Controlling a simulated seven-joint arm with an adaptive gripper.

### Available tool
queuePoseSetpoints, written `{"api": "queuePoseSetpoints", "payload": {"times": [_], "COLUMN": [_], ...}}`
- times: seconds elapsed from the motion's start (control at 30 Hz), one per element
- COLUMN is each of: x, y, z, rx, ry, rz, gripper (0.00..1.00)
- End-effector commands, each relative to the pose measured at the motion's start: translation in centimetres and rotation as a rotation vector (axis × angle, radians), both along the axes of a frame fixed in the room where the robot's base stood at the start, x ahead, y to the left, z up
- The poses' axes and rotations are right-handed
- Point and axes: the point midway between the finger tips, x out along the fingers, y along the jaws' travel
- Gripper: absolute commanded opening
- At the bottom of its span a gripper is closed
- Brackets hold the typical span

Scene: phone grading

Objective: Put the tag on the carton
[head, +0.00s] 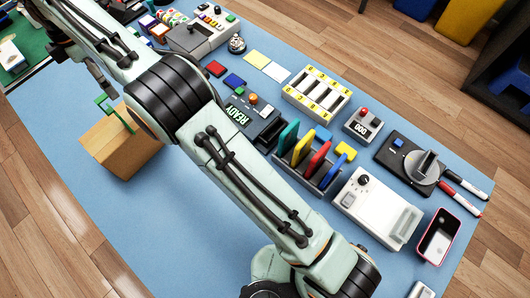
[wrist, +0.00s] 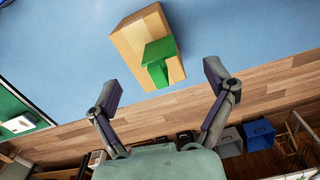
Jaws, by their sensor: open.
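The carton (head: 128,150) is a plain tan box on the blue mat at the left, partly behind my arm in the head view. It also shows in the wrist view (wrist: 127,42). A green piece, which looks like the tag (head: 103,99), is at the top of the carton and sticks up from it; in the wrist view the green piece (wrist: 158,52) overlaps the carton's near side. I cannot tell how firmly it sits. My gripper (wrist: 163,86) is open, with its fingers wide apart and nothing between them. The fingertips appear apart from the green piece and carton.
The blue mat (head: 60,130) is clear around the carton. Right of my arm stand a slotted rack with coloured slabs (head: 310,165), a READY display unit (head: 250,122), a yellow-white tray (head: 316,95) and a white device (head: 375,208). A green board (head: 30,45) lies at the far left.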

Motion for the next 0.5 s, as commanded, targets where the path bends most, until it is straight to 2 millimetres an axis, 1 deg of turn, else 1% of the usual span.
{"api": "queuePoseSetpoints", "payload": {"times": [0.03, 0.07, 0.1, 0.13, 0.17, 0.2, 0.27, 0.3, 0.37, 0.4, 0.47, 0.5], "x": [0.7, 1.0, 1.2, 1.3, 1.1, 0.6, -0.8, -2.1, -4.6, -6.5, -9.6, -11.7], "y": [-2.3, -3.9, -6.4, -8.5, -10.7, -13.7, -18.1, -20.8, -24.7, -27.0, -29.9, -31.4], "z": [1.3, 2.0, 3.0, 3.8, 4.4, 5.1, 5.8, 6.0, 5.9, 5.5, 4.6, 3.8], "rx": [0.003, 0.003, 0.004, 0.005, 0.006, 0.008, 0.011, 0.013, 0.015, 0.018, 0.020, 0.023], "ry": [-0.001, 0.000, 0.002, 0.003, 0.005, 0.008, 0.013, 0.017, 0.023, 0.028, 0.037, 0.042], "rz": [-0.092, -0.164, -0.275, -0.368, -0.465, -0.599, -0.799, -0.933, -1.133, -1.265, -1.456, -1.575], "gripper": [0.84, 0.84, 0.84, 0.84, 0.84, 0.84, 0.84, 0.84, 0.84, 0.84, 0.84, 0.84]}}
